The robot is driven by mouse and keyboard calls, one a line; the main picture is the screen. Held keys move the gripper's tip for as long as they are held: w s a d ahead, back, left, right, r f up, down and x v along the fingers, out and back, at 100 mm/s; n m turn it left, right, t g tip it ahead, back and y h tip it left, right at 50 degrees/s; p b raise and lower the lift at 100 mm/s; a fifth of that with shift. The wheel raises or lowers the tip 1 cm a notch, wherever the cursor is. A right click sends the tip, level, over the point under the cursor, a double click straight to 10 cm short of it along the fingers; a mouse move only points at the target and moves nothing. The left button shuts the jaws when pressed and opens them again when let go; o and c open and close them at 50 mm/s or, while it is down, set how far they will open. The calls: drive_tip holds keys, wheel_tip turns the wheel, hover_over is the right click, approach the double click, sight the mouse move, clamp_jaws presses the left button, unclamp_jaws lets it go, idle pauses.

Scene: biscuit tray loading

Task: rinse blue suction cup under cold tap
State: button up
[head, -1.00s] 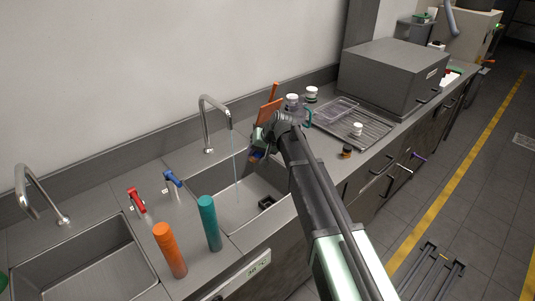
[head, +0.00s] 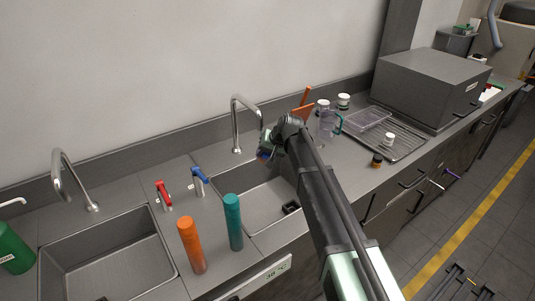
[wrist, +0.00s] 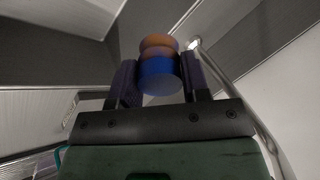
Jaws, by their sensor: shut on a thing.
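My gripper (head: 265,155) is over the right sink (head: 250,205), close beside the spout of the tap (head: 238,125). In the wrist view my gripper (wrist: 160,82) is shut on the blue suction cup (wrist: 159,78), which has an orange-brown part beyond its blue end. The tap's bent pipe (wrist: 232,92) shows just right of the jaws. In the head view the cup is mostly hidden by the gripper. The blue tap lever (head: 199,176) stands left of the right sink. I can make out no water stream now.
A red lever (head: 164,192) stands by the left sink (head: 105,250). Orange (head: 191,246) and teal (head: 233,222) cylinders stand upright at the front edge. A clear jug (head: 326,122), white-lidded jars and a ridged drainer (head: 400,140) lie to the right.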

drive_tip(key=shift+w+d, duration=0.3)
drive_tip(key=shift+d, duration=0.2)
idle(0.3)
drive_tip(key=shift+s+a, duration=0.35)
drive_tip(key=shift+a, duration=0.15)
drive_tip(key=shift+w+d, duration=0.1)
drive_tip(key=shift+w+d, duration=0.25)
drive_tip(key=shift+d, duration=0.15)
